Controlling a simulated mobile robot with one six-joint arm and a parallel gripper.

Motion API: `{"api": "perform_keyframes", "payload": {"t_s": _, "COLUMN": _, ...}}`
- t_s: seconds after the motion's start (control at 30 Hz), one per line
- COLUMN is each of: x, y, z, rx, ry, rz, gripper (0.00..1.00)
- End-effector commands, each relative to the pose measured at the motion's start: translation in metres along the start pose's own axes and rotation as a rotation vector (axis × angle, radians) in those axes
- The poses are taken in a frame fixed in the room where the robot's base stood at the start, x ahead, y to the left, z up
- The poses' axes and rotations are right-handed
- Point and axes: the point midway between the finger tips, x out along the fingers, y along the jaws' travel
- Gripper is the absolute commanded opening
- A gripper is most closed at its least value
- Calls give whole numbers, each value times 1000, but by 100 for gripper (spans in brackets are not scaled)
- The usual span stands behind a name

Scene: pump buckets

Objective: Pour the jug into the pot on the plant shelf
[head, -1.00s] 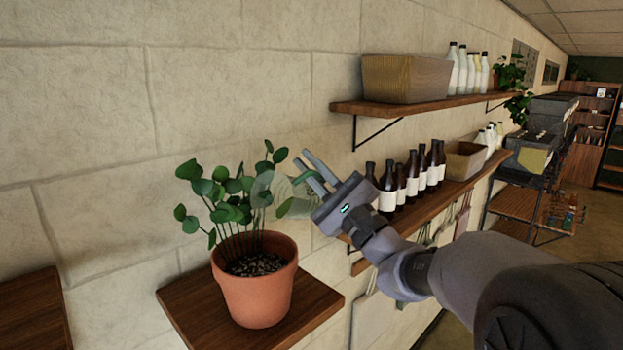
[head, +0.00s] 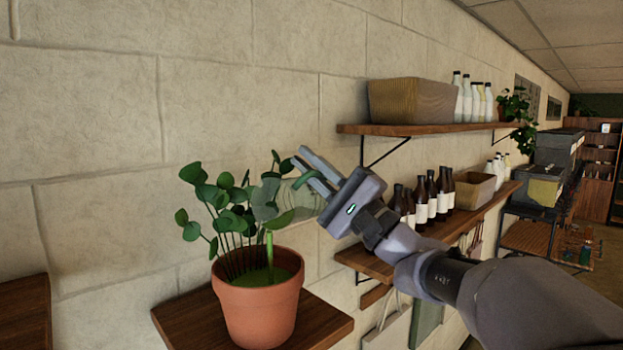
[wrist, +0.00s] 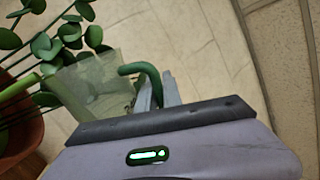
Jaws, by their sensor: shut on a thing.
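The translucent jug (head: 300,197) with a green handle is tilted toward the terracotta pot (head: 258,312). My gripper (head: 306,166) is shut on the jug's handle, above and right of the pot. A green stream (head: 270,248) falls into the pot, and green liquid (head: 255,277) covers its soil. Leaves partly hide the jug's mouth. In the wrist view the jug (wrist: 88,85) lies left of my fingers (wrist: 158,88), with the stream (wrist: 18,86) and the pot's edge (wrist: 22,145) at the far left.
The potted plant (head: 225,200) stands on a small wooden shelf (head: 180,325) against the stone wall. To the right, wall shelves hold a wooden box (head: 412,101), brown bottles (head: 432,195) and white bottles (head: 472,98). Several leaves are close to the jug.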

Motion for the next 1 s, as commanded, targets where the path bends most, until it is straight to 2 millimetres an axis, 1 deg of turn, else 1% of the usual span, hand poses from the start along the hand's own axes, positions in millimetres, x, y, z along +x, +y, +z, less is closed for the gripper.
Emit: {"api": "perform_keyframes", "payload": {"t_s": 1.0, "x": 7, "y": -8, "z": 43, "rx": -306, "ry": -198, "rz": 12, "gripper": 0}}
